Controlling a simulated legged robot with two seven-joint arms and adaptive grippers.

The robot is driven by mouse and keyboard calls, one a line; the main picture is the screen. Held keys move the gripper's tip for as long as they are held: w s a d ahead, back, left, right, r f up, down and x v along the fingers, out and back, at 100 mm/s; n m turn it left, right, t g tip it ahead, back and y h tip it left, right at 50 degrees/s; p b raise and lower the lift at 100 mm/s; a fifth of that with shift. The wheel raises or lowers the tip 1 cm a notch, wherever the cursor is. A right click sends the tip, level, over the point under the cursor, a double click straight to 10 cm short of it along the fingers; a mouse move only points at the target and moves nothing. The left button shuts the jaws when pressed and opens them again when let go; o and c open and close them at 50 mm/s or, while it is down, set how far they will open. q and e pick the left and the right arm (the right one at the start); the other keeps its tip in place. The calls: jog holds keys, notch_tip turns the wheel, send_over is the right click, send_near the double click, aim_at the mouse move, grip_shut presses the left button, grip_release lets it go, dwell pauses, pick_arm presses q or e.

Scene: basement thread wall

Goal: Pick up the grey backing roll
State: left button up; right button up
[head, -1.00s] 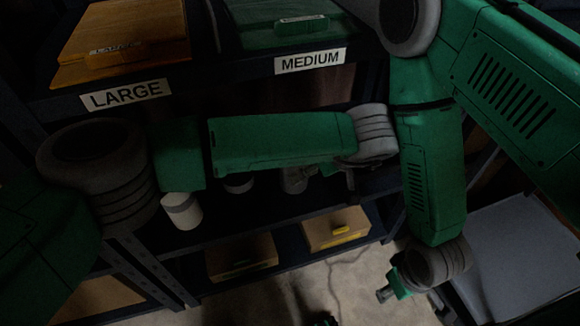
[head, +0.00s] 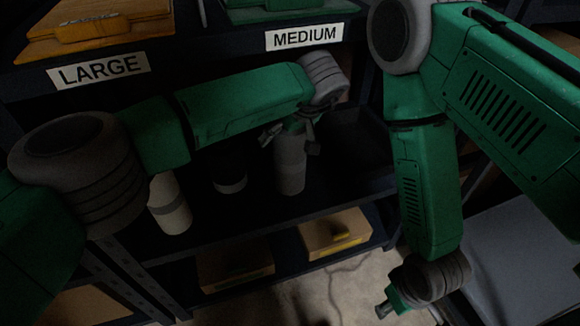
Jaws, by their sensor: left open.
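The grey backing roll (head: 291,173) stands upright on the middle shelf, right of the other rolls in the head view. My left gripper (head: 291,140) is open at the top of this roll, with one finger showing on each side of it. Whether the fingers touch the roll I cannot tell. My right gripper (head: 390,302) hangs low at the right, away from the shelf, and its jaw state is unclear.
A white roll (head: 170,205) and a dark roll (head: 229,172) stand left of the grey one on the shelf (head: 240,222). Wooden boxes (head: 335,232) sit below. The upper shelf edge carries LARGE (head: 98,70) and MEDIUM (head: 304,37) labels. A grey surface (head: 530,255) lies at the right.

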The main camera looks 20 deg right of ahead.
pick_arm(q)
jog(key=shift+w+f+b, duration=0.1)
jog(key=shift+f+b, duration=0.1)
jog(key=shift+b, duration=0.1)
jog(key=c, duration=1.7)
jog(key=shift+r, duration=0.1)
